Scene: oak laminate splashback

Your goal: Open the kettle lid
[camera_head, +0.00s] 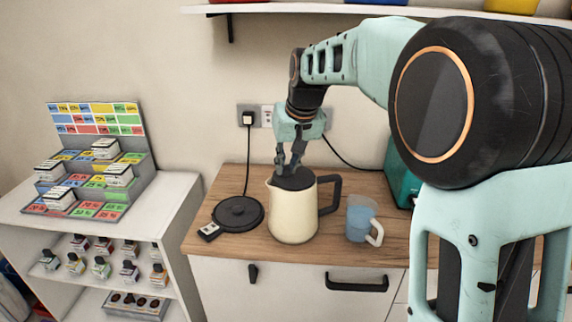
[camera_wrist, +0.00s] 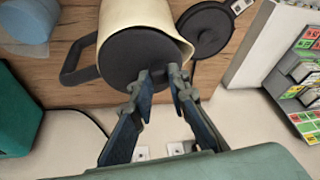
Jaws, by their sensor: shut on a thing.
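The cream kettle (camera_head: 293,214) stands upright on the wooden counter, with its black handle (camera_head: 329,192) to the right. Its dark lid (camera_head: 292,179) sits level on top and looks closed. In the wrist view the kettle body (camera_wrist: 138,17) and the round dark lid (camera_wrist: 128,62) show from above. My gripper (camera_head: 287,168) is over the lid, pointing down. In the wrist view its fingertips (camera_wrist: 163,76) meet at the lid's edge, shut on a part of the lid. The gripped part itself is hidden between the fingers.
Wall sockets (camera_head: 256,117) are behind. A shelf (camera_head: 400,11) hangs above.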

